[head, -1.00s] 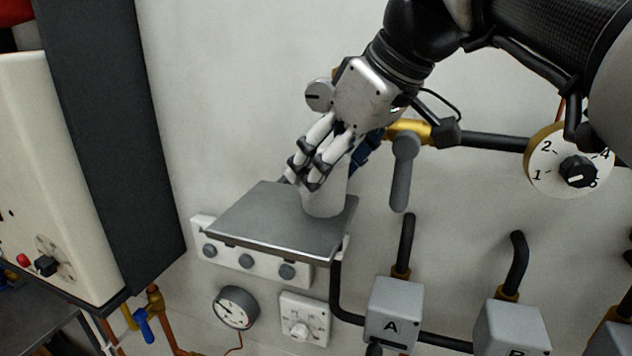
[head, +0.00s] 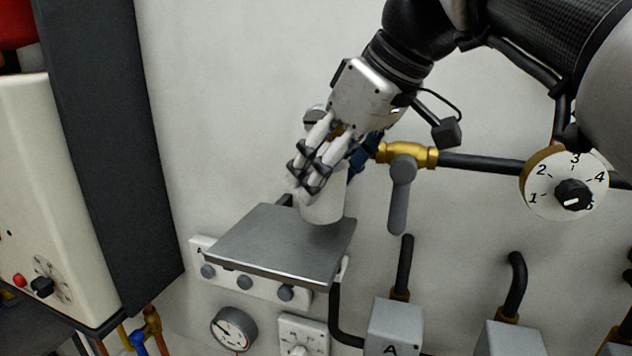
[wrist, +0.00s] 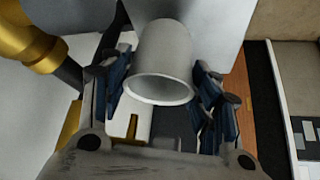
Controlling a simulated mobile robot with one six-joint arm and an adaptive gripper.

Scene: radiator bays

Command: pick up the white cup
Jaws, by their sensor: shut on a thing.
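The white cup (head: 322,208) is held by my gripper (head: 305,182) at the back right of a grey metal shelf (head: 275,250). The gripper comes down at a slant, with its fingers shut on the cup's upper part and hiding some of it. The cup's base appears a little above the shelf, near its back edge. In the wrist view the cup (wrist: 164,48) sits between the two fingers, with its open rim towards the camera.
A yellow valve with a grey lever (head: 403,180) and black pipe is right of the cup. A numbered dial (head: 565,185) is farther right. A dark column (head: 110,150) and a cream heater unit (head: 45,200) stand left. Gauges and a lettered box are below.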

